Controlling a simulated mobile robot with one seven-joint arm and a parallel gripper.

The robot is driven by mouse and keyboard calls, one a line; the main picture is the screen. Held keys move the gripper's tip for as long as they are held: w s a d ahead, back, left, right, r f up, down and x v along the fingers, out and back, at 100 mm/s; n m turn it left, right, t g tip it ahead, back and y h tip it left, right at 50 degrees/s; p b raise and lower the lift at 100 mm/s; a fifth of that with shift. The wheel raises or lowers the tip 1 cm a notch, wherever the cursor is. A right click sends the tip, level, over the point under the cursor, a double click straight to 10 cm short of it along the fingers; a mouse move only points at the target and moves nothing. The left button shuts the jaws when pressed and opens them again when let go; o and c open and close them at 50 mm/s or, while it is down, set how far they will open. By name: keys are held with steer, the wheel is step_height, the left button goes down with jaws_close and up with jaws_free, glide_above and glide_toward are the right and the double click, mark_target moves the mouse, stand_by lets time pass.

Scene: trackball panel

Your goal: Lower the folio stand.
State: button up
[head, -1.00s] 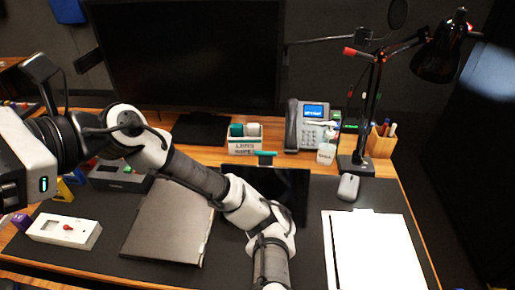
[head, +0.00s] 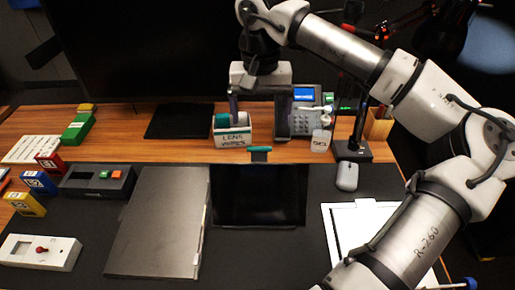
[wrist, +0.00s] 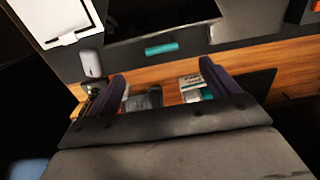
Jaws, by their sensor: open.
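I take the folio stand to be the dark, glossy panel (head: 258,195) at the middle of the desk mat, with a teal tab (head: 260,149) at its far edge. How steeply the panel is tilted is hard to tell. In the wrist view the panel (wrist: 160,17) is at the top, cut off by the frame, and the teal tab (wrist: 162,48) is just below it. My gripper (head: 258,125) is open and empty, fingers pointing down, above and behind the tab and apart from it. Its fingers also show in the wrist view (wrist: 162,72).
A lens wipes box (head: 231,136) and a desk phone (head: 304,125) stand close behind the panel. A grey folder (head: 158,222) lies to its left. A white box with a red knob (head: 40,252), a mouse (head: 347,176) and a white clipboard (head: 350,220) are farther out.

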mark_target(259, 147)
step_height(259, 147, down, 12)
steer(key=shift+a+f+p, duration=0.1)
steer(key=shift+p, duration=0.85)
steer(key=c, duration=1.3)
steer(key=shift+c, duration=0.2)
steer(key=shift+w, duration=0.1)
